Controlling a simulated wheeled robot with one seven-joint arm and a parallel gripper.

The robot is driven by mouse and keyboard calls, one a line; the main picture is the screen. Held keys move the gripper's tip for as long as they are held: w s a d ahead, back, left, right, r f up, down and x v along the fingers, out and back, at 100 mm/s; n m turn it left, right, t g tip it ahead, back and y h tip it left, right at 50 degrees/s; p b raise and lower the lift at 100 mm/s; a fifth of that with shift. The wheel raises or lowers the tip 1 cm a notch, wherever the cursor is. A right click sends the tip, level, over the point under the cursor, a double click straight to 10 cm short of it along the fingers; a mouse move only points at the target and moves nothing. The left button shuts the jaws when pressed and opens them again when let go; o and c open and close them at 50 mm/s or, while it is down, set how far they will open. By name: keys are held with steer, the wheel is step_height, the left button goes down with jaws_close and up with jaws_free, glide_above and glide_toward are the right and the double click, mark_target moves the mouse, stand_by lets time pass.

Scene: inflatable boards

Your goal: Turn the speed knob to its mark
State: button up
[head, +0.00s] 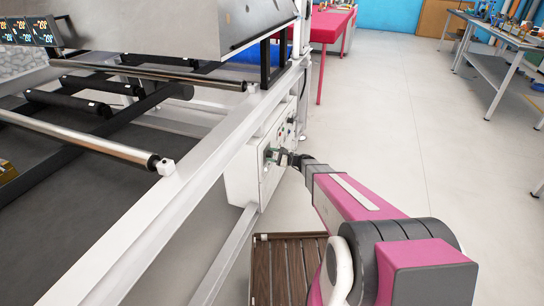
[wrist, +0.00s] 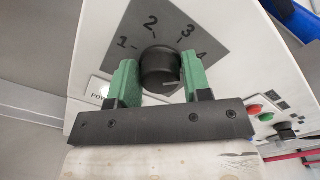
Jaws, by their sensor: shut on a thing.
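The speed knob (wrist: 160,62) is a round black dial on a dark grey plate (wrist: 182,22) marked 1, 2, 3 and 4, in the middle of the wrist view. A thin pale line shows on the knob's lower right; I cannot tell which number it matches. My gripper (wrist: 158,74) has its green fingers on either side of the knob, shut on it. In the head view my gripper (head: 276,157) reaches the front of the white control box (head: 243,178), and the knob is too small and covered to make out.
Red and green buttons (wrist: 254,110) and another black knob (wrist: 285,130) sit right of the dial. A lit power switch (wrist: 100,88) is at its left. The white machine frame (head: 215,165) runs alongside. A wooden slatted platform (head: 285,265) lies below; open floor is at right.

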steer(key=shift+f, duration=0.1)
stand_by(0.3)
steer(key=o, duration=0.9)
steer(key=shift+d, duration=0.1)
steer(key=v, duration=1)
steer(key=shift+s+d, duration=0.15)
steer(key=shift+d, duration=0.1)
